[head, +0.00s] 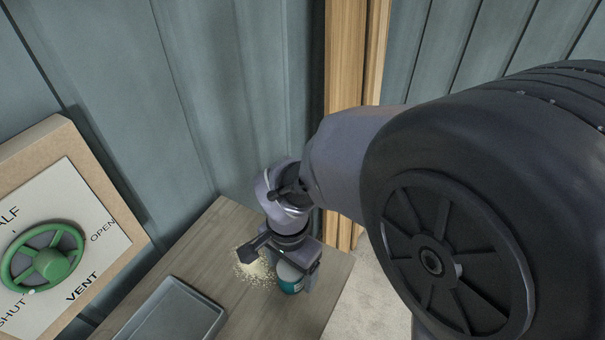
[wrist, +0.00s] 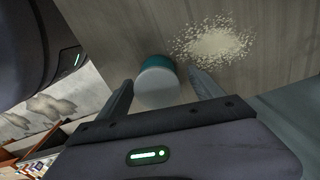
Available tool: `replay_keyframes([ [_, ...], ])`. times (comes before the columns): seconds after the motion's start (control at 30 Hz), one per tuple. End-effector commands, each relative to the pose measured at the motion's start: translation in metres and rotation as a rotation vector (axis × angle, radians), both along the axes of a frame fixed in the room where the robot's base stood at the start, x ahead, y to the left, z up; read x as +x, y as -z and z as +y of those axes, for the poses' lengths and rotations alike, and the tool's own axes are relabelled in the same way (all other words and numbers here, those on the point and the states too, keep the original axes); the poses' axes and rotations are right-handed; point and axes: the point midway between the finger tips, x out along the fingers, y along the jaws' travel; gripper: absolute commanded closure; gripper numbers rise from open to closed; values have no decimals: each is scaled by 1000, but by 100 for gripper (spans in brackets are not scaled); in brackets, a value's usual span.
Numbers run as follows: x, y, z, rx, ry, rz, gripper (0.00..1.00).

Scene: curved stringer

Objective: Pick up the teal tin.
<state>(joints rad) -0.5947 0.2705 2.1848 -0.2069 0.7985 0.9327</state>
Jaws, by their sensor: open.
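The teal tin (head: 290,282) stands upright on the wooden table, partly hidden by my gripper in the head view. In the wrist view the tin (wrist: 157,82) shows its pale round lid and a teal side. My gripper (wrist: 162,88) is open, with one finger on each side of the tin and a gap visible on both sides. In the head view my gripper (head: 283,266) is over the tin. I cannot tell how far down the fingers reach along its side.
A heap of pale grains (head: 254,270) lies on the table (head: 205,255) close beside the tin. A grey tray (head: 172,313) lies at the table's front left. A vent panel (head: 75,215) with a green handwheel (head: 50,262) is at the left. A wooden post (head: 345,60) stands behind.

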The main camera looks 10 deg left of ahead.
Motion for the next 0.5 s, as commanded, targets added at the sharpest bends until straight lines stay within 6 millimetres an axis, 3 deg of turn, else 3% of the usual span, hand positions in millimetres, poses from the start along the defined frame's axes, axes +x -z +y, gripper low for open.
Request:
replay_keyframes([
  [0.07, 0, 0, 0, 0, 0, 0, 26],
  [0.4, 0, -1, 0, -1, -1, -1, 92],
  [0.5, 0, 0, 0, -1, -1, -1, 96],
])
